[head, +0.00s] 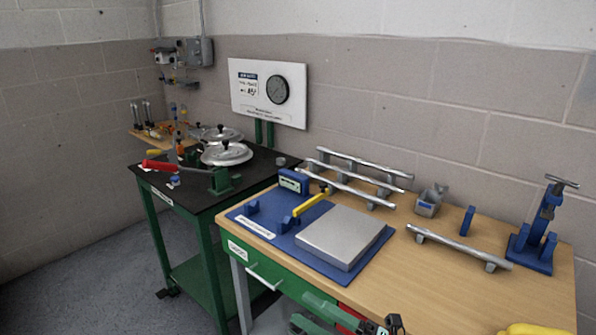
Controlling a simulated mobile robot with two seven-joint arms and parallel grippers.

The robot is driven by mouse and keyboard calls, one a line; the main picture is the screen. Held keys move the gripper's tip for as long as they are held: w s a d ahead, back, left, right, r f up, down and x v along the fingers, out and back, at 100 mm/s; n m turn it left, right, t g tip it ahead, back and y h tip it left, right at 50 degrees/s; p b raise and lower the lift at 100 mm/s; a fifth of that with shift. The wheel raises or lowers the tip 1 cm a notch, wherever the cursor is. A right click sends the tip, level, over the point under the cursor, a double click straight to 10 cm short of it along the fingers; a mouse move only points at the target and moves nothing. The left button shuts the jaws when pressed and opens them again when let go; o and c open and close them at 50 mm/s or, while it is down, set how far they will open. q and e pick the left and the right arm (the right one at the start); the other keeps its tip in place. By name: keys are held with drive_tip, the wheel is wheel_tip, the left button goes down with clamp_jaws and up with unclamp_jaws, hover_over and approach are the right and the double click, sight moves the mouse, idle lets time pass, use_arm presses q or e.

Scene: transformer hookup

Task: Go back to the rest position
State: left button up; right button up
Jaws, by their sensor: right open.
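My right gripper (378,327) shows only in part at the bottom edge of the head view, in front of the wooden bench and below its front edge. It is open, and I see nothing held in it. Its fingertips are small and partly cut off by the frame. My left gripper is not in view. The wooden bench (470,285) stands at the right, with a blue mat (258,238) and a grey flat plate (340,236) on it. A yellow-handled tool (311,203) lies beside the plate.
Metal rails (458,248) on stands, a small grey bin (430,200) and a blue clamp stand (538,228) occupy the bench. A dark-topped green table (150,178) with round lidded metal pieces (227,153) adjoins at left. Grey floor (90,290) is clear at lower left.

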drive_tip(key=s+d+f+m+t+h+p, duration=0.1)
drive_tip(key=s+d+f+m+t+h, duration=0.15)
drive_tip(key=d+f+m+h, duration=0.55)
drive_tip(key=s+d+f+m+t+h, duration=0.1)
drive_tip(key=s+d+f+m+h, duration=0.45)
drive_tip(key=f+m, duration=0.75)
drive_tip(key=s+f+m+g+h, duration=0.3)
drive_tip(key=s+f+m, duration=0.2)
drive_tip(key=s, duration=0.2)
drive_tip(key=shift+s+d+f+m+p, duration=0.25)
drive_tip(key=shift+s+d+m+p, duration=0.05)
drive_tip(key=shift+s+d+p, duration=0.1)
drive_tip(key=shift+g, duration=0.25)
